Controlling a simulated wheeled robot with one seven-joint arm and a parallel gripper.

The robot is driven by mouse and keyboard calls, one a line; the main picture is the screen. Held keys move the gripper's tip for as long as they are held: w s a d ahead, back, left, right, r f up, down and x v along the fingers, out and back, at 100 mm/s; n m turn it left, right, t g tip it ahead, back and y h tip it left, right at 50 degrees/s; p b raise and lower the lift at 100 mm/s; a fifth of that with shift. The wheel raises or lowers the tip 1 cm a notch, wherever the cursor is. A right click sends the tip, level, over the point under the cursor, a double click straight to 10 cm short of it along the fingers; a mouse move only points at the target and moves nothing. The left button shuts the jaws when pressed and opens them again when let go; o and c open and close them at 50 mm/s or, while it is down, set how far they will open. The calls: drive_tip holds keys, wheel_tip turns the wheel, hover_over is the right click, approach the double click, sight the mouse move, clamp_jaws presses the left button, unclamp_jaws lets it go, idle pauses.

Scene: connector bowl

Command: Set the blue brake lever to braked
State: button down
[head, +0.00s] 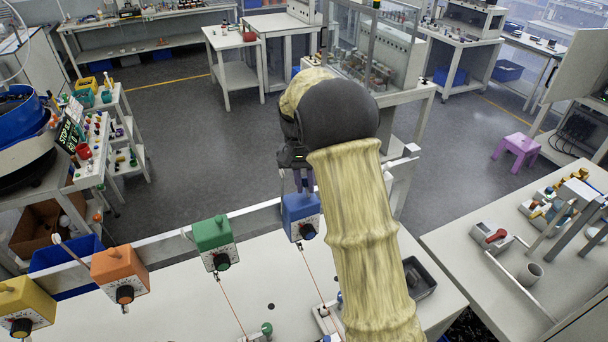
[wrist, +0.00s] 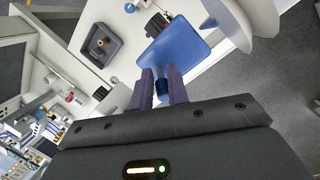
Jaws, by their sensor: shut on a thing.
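The blue brake box (head: 300,215) is mounted on the white rail in the head view, with a black knob on its front and a cord running down from it. It also shows as a blue face in the wrist view (wrist: 180,50). My gripper (head: 303,180) is just above and behind this box, fingers pointing down. In the wrist view its two purple fingers (wrist: 161,82) are shut on the blue brake lever (wrist: 161,90), of which only a small blue part shows between them. The rest of the lever is hidden, so its angle cannot be told.
A dark tray (head: 420,278) lies on the white table right of my arm. Open floor lies beyond the rail.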

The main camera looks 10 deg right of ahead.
drive_tip(key=shift+w+d+r+p, duration=0.15)
drive_tip(key=shift+d+r+p, duration=0.15)
drive_tip(key=shift+p, duration=0.15)
drive_tip(key=p, duration=0.1)
drive_tip(key=g+p, duration=0.1)
drive_tip(key=shift+w+f+g+p, duration=0.1)
drive_tip(key=shift+w+g+p, duration=0.15)
drive_tip(key=shift+g+p, duration=0.1)
drive_tip(key=shift+w+f+g+h+p, duration=0.25)
drive_tip(key=shift+w+f+h+p, duration=0.05)
drive_tip(key=shift+p, duration=0.3)
drive_tip(key=shift+f, duration=0.1)
